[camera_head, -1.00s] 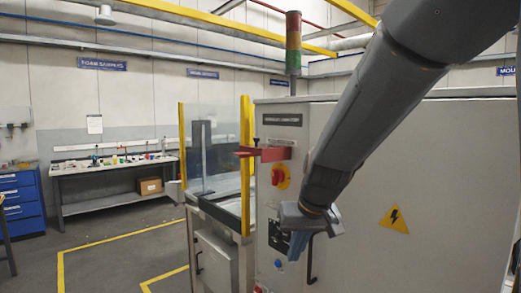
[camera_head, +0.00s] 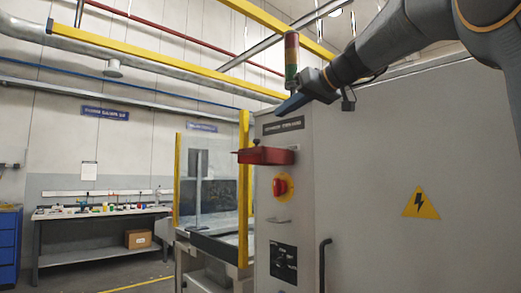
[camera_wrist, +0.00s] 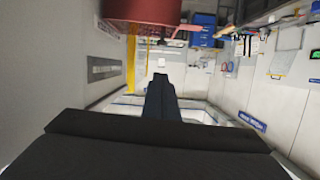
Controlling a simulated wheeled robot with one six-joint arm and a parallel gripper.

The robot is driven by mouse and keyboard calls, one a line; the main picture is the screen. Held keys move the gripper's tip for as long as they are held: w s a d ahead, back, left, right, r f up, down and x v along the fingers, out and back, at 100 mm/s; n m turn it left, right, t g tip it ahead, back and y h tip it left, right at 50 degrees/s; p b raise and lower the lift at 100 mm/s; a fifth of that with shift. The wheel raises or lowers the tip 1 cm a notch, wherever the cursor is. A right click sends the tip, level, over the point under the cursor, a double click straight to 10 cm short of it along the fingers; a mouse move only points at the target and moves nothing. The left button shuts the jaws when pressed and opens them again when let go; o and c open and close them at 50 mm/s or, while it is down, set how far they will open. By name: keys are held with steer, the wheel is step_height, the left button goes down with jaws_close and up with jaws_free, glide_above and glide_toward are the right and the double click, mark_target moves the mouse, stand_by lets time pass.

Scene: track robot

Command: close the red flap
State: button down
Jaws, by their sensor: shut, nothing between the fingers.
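The red flap (camera_head: 266,155) is on the upper front of the grey cabinet, below the black label plate. Its left end juts out past the cabinet's corner and has a small black knob on top. I cannot tell how far it is open. My gripper (camera_head: 290,103) is shut and empty. In the head view it appears above and slightly right of the flap, with a gap between them in the picture. In the wrist view the dark fingers (camera_wrist: 159,92) point away from the camera, and the red part (camera_wrist: 142,12) shows at the top edge, apart from the fingertips.
The grey cabinet (camera_head: 415,130) fills the right side. Below the flap are a red-and-yellow switch (camera_head: 282,187) and a dark handle (camera_head: 323,262). A signal tower (camera_head: 291,55) stands close behind my gripper in the picture. A yellow post (camera_head: 244,190) stands left of the cabinet.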

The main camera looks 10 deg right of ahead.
steer(key=r, duration=0.1)
steer(key=p, duration=0.2)
glide_above(266, 152)
steer(key=w, duration=0.4)
steer(key=shift+s+a+f+n, duration=0.15)
steer(key=shift+a+f, duration=0.05)
steer(key=shift+f, duration=0.3)
steer(key=shift+s+a+f+n, duration=0.1)
steer(key=shift+a+f+n, duration=0.1)
steer(key=shift+f, duration=0.25)
step_height(266, 152, down, 4)
steer(key=shift+r, duration=0.1)
steer(key=shift+f, duration=0.2)
